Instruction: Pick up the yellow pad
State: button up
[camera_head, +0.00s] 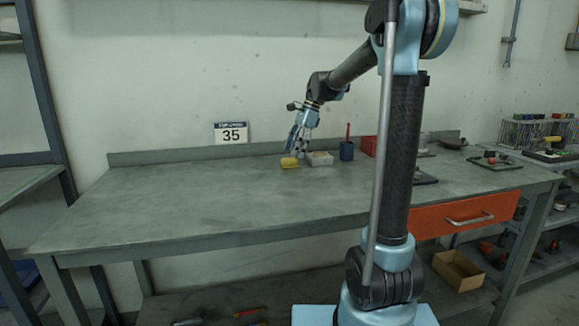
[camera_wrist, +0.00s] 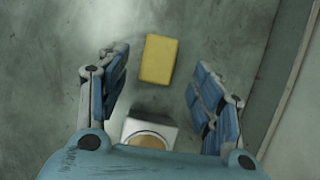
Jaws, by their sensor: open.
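The yellow pad (camera_head: 289,162) lies on the grey workbench (camera_head: 200,190) toward its back edge. In the wrist view the yellow pad (camera_wrist: 159,59) shows as a plain rectangle, a little tilted, ahead of and between the fingers. My gripper (camera_head: 297,149) is over the bench close to the pad. In the wrist view my gripper (camera_wrist: 157,85) has its blue-padded fingers spread wide, with nothing held between them. The gap in height between the fingertips and the pad is hard to tell.
A small pale box (camera_head: 320,158) sits just right of the pad; it also shows in the wrist view (camera_wrist: 150,128), partly hidden by my gripper. A blue cup (camera_head: 347,151) and a red container (camera_head: 369,145) stand further right. The bench's left half is clear.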

aim_at(290, 158)
jog(key=x, duration=0.4)
jog(key=c, duration=1.2)
jog(key=shift+o, duration=0.2)
notch_tip(290, 158, up, 10)
